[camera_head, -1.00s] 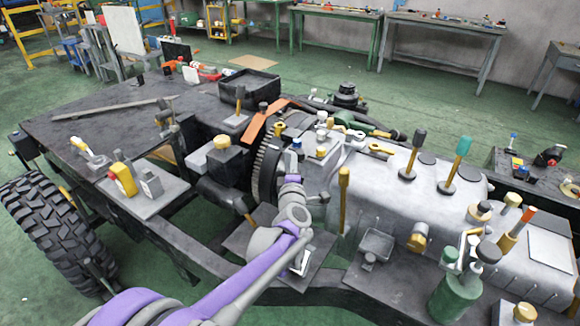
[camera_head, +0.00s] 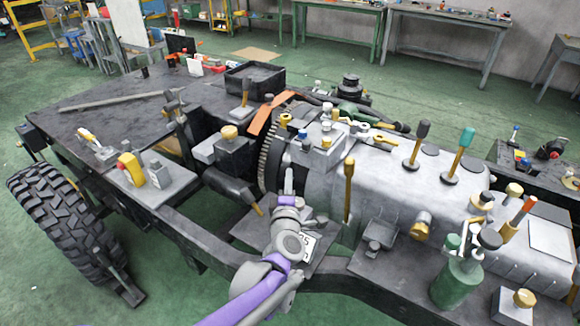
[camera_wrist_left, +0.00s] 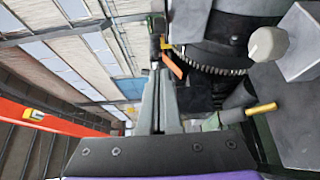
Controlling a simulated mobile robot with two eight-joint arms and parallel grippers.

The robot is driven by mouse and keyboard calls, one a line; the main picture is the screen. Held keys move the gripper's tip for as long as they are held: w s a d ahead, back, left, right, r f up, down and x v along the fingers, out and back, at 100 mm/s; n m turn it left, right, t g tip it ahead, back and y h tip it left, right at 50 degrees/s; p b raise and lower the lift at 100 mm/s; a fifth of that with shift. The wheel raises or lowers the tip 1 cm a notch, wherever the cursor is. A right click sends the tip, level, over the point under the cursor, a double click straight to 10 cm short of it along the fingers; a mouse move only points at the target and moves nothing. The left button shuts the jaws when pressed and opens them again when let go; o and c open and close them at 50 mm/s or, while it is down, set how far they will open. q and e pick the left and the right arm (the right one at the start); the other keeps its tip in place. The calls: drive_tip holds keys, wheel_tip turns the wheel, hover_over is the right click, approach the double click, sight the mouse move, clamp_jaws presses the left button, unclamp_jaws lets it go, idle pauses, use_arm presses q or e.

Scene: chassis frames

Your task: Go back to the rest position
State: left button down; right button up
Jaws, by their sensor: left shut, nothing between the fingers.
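My left arm, purple and grey, comes in from the bottom of the head view. My left gripper (camera_head: 289,182) points away from me, in front of the toothed flywheel ring (camera_head: 268,155) on the chassis frame. In the left wrist view its grey fingers (camera_wrist_left: 160,100) lie together, shut and empty. A white plate with dark characters (camera_head: 308,243) shows just right of my wrist, partly hidden by it. My right gripper is not in view.
The chassis carries a silver gearbox (camera_head: 385,180) with upright handles on the right, and a platform with a yellow block (camera_head: 130,167) on the left. A tyre (camera_head: 68,220) stands at the left. Green floor lies clear at lower left.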

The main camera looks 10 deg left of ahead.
use_arm(q)
drive_tip(key=s+d+f+m+g+h, duration=0.1)
drive_tip(key=s+d+m+g+h, duration=0.15)
drive_tip(key=s+m, duration=0.35)
drive_tip(key=s+d+f+m+g+h, duration=0.1)
drive_tip(key=s+f+m+g+h, duration=0.1)
drive_tip(key=s+m+h, duration=0.3)
drive_tip(key=s+a+f+m+g+y, duration=0.2)
drive_tip(key=s+a+f+m+g, duration=0.15)
drive_tip(key=s, duration=0.45)
drive_tip(key=s+a+f+m+g+y, duration=0.1)
drive_tip(key=s+a+f+m+g, duration=0.2)
drive_tip(key=s, duration=0.5)
drive_tip(key=s+a+f+m+g+y, duration=0.1)
drive_tip(key=s+f+m+g+y, duration=0.15)
drive_tip(key=s+f, duration=0.4)
wheel_tip(320, 180, up, 14)
drive_tip(key=t+h+p, duration=0.1)
drive_tip(key=p, duration=1.1)
drive_tip(key=shift+w, duration=0.45)
